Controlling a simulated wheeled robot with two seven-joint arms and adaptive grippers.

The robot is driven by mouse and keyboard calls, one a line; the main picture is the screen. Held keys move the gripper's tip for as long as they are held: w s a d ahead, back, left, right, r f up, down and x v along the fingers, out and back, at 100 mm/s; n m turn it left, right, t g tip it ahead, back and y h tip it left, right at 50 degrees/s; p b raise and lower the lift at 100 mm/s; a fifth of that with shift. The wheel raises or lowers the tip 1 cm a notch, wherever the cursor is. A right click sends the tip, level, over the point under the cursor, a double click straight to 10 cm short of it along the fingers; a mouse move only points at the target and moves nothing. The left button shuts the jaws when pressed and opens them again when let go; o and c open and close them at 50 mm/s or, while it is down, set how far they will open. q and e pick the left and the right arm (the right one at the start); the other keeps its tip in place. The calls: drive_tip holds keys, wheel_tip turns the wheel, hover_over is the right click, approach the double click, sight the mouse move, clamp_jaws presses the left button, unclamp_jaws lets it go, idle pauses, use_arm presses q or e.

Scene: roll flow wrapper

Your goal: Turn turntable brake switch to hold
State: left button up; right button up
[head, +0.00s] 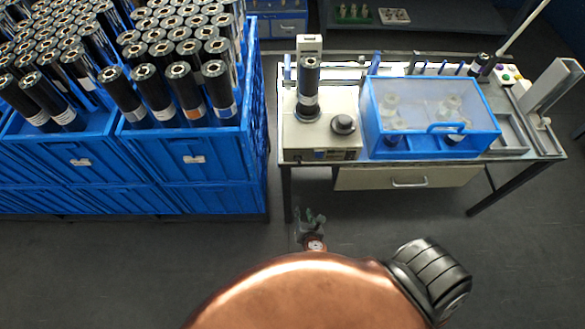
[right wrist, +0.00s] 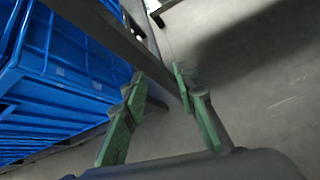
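The cream turntable unit (head: 325,136) stands at the left end of the workbench in the head view, with a black roll (head: 308,88) upright on it. A black round knob (head: 344,124) sits on its top. Its front edge carries a small control panel (head: 338,157); the brake switch and its setting are too small to tell there. My right gripper (head: 311,217) is in front of and below the bench's left end, apart from the unit. In the right wrist view, its green fingers (right wrist: 160,82) are spread with nothing between them. My left gripper is out of view.
Blue crates (head: 192,170) full of black rolls stand close on the left. A clear blue-framed guard box (head: 430,115) sits right of the turntable. The bench's dark leg (head: 287,190) and drawer (head: 408,178) are near my right gripper. Floor in front is clear.

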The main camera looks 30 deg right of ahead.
drive_tip(key=w+a+r+n+t+h+b, duration=0.1)
drive_tip(key=w+r+n+t+h+b, duration=0.25)
drive_tip(key=r, duration=0.65)
use_arm(q)
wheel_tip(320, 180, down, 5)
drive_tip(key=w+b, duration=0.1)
drive_tip(key=b, duration=0.4)
use_arm(e)
drive_tip(key=n+t+h, duration=0.2)
drive_tip(key=n, duration=0.3)
approach(298, 162)
drive_tip(key=x, duration=0.2)
drive_tip(key=shift+t+y, duration=0.25)
drive_tip(key=shift+y, duration=0.1)
drive_tip(key=b+x, duration=0.1)
drive_tip(key=x, duration=0.4)
drive_tip(key=shift+w+d+f, duration=0.2)
drive_tip(key=shift+d, duration=0.2)
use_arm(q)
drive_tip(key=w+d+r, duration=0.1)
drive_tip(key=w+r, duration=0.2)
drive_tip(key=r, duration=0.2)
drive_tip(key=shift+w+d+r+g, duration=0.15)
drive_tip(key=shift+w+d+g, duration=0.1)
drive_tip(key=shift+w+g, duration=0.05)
use_arm(e)
drive_tip(key=shift+w+d, duration=0.35)
drive_tip(key=shift+w, duration=0.25)
drive_tip(key=shift+r, duration=0.1)
drive_tip(key=shift+c, duration=0.3)
